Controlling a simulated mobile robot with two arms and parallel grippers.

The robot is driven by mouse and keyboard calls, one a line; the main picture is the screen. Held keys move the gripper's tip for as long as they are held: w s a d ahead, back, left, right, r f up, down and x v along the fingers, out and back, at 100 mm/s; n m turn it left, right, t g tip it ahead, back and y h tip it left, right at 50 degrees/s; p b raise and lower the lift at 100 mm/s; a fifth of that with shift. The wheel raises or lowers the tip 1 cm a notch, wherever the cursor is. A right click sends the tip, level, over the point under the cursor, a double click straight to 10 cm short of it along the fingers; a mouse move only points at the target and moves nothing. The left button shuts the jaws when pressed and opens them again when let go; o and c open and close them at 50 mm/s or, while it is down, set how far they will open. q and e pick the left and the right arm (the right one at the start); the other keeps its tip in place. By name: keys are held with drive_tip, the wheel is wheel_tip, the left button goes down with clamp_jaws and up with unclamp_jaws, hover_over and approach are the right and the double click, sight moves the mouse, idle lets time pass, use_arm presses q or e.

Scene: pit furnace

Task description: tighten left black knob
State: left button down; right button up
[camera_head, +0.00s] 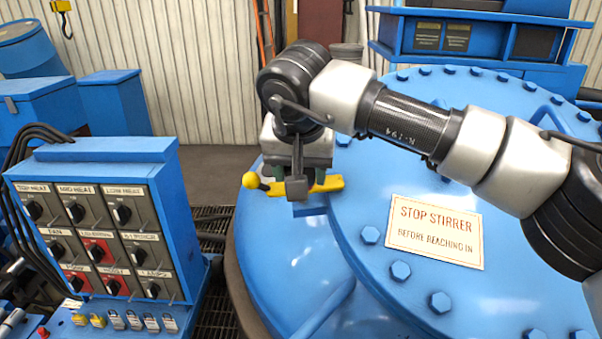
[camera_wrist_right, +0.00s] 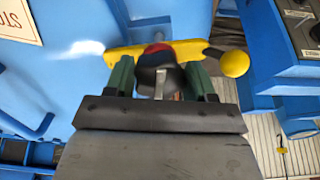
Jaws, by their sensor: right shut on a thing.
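A black knob (camera_wrist_right: 157,76) with a red band sits between the green fingers of my right gripper (camera_wrist_right: 160,72) in the right wrist view. A yellow lever (camera_wrist_right: 190,49) with a yellow ball end (camera_wrist_right: 235,64) lies just beyond it. In the head view my right gripper (camera_head: 296,180) points down at the yellow lever (camera_head: 328,184), near the left edge of the blue furnace lid (camera_head: 330,250). It is shut on the black knob, which my gripper hides in the head view. My left gripper is not in view.
A sign (camera_head: 434,231) reading "STOP STIRRER" lies on the lid, with several blue bolts (camera_head: 400,271) around it. A blue control box (camera_head: 105,150) with several rotary switches stands at the left. A gap with floor grating (camera_head: 212,240) separates box and furnace.

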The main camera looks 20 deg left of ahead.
drive_tip(key=m+b, duration=0.1)
drive_tip(key=m, duration=0.2)
drive_tip(key=shift+a+m+b, duration=0.1)
drive_tip(key=shift+m+b, duration=0.2)
drive_tip(key=shift+m, duration=0.1)
drive_tip(key=m+b, duration=0.1)
drive_tip(key=m, duration=0.2)
drive_tip(key=shift+m, duration=0.3)
drive_tip(key=m+b, duration=0.1)
drive_tip(key=m, duration=0.3)
drive_tip(key=shift+w+a+r+b, duration=0.1)
drive_tip(key=shift+r+b, duration=0.05)
drive_tip(key=shift+b, duration=0.2)
drive_tip(key=shift+r+m+b, duration=0.1)
drive_tip(key=shift+m+b, duration=0.35)
drive_tip(key=shift+m, duration=1.55)
drive_tip(key=shift+w, duration=0.1)
drive_tip(key=o, duration=0.9)
drive_tip(key=b+v, duration=0.1)
drive_tip(key=v, duration=0.9)
drive_tip(key=shift+s+r, duration=0.3)
drive_tip(key=shift+r, duration=0.05)
